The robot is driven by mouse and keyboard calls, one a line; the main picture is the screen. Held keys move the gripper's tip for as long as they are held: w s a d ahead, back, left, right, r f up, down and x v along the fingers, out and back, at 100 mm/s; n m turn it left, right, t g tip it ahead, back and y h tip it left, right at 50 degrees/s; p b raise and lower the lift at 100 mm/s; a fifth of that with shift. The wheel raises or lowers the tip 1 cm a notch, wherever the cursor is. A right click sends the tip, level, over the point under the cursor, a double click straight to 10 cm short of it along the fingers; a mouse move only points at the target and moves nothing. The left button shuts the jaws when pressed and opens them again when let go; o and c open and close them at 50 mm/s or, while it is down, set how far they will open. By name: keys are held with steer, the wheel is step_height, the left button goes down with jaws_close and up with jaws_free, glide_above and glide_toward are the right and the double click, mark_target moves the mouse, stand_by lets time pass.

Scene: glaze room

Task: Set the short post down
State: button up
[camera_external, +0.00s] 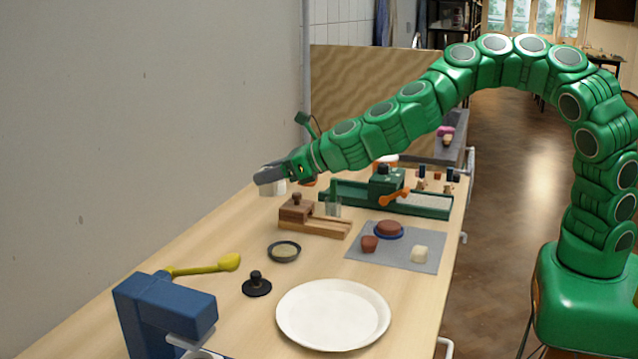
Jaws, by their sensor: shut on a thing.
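My gripper (268,177) is at the end of the green arm, above the far left part of the wooden table, near the wall. It is shut on the short post, which the fingers hide in this view. A pale, whitish piece (273,188) shows just under the fingers. I cannot tell whether it is part of the held post or a separate thing behind. The gap between the gripper and the table top is also unclear.
A wooden block device (312,225), a clear glass (333,206) and a green device (386,184) stand nearby. Small posts (435,182) are at the back right. A grey mat (397,258), dark dish (284,251), black knob (257,285), yellow tool (205,268), white plate (333,314) and blue machine (163,313) are nearer.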

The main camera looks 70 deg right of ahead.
step_height(320, 180, up, 4)
steer(key=shift+r, duration=0.1)
steer(key=shift+d+n+g+y, duration=2)
steer(key=shift+d+n+y, duration=1.6)
steer(key=shift+d, duration=4.25)
steer(key=shift+w+a+f, duration=0.2)
steer(key=shift+w+f, duration=2.05)
steer(key=shift+f, duration=0.25)
steer(key=shift+w+a+f, duration=0.15)
steer(key=shift+w+f, duration=2.15)
steer(key=shift+f, duration=0.2)
steer(key=shift+w+a+f, duration=0.2)
steer(key=shift+w+f, duration=2.05)
steer(key=shift+f, duration=1.85)
